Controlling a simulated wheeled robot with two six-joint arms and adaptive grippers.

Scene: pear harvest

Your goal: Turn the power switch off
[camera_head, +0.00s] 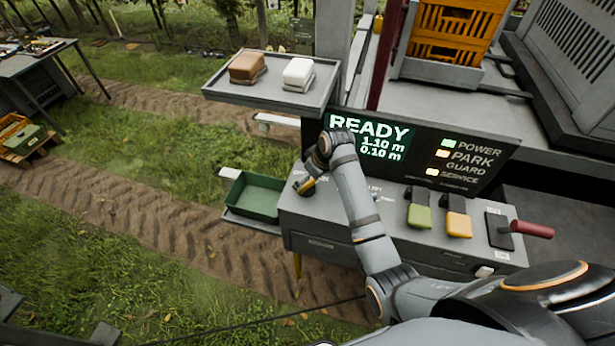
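The grey control console (322,219) stands in the middle, with a dark display panel (420,150) behind it reading READY, 1.10 m and 0.10 m. The green lamp beside POWER (449,143) is lit. A dark round switch with a yellow part (306,187) is at the console's left end; its label is mostly covered, so I cannot tell its setting. My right arm reaches in from the lower right, and my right gripper (314,171) is at this switch. Its fingers are small and partly hidden, so their opening and any contact are unclear. My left gripper is out of view.
Green (420,217) and yellow (458,224) levers and a red-handled lever (532,229) are on the console's right. A green tray (254,196) sits at its left. A shelf (262,94) above holds a brown and a white block. Orange crates (445,32) stand behind.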

